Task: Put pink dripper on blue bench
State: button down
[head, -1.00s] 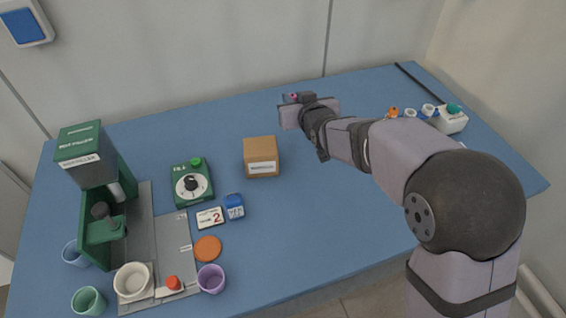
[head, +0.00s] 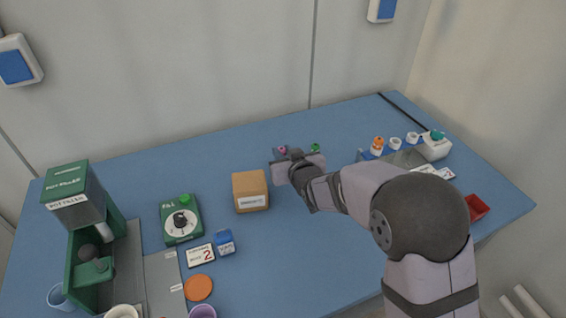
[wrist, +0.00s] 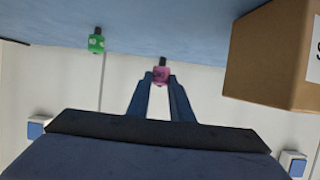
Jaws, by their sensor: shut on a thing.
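The pink dripper (wrist: 161,73) sits between the two fingertips of my gripper (wrist: 161,80) in the wrist view, with its dark tip against the bench's blue. My gripper is shut on it. In the head view a bit of the pink dripper (head: 283,149) shows past my gripper (head: 290,155), whose body hides the fingers. The blue bench (head: 330,240) spreads below. My gripper is over its back middle part, right of the cardboard box. I cannot tell whether the dripper touches the bench.
A green dripper (head: 315,148) is close to my gripper, also in the wrist view (wrist: 96,43). The cardboard box (head: 250,192) is to the left. A green dial device (head: 181,220) and a pot filler (head: 80,200) stand further left. Small bottles (head: 377,146) stand at right.

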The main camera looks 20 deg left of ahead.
jog(key=shift+f, duration=1.85)
jog(key=shift+f, duration=0.1)
jog(key=shift+f, duration=0.15)
jog(key=c, duration=1.6)
grip_release()
jog(key=shift+r, duration=0.25)
jog(key=shift+s+d, duration=0.1)
jog(key=b+v, duration=0.1)
jog(key=v, duration=1.1)
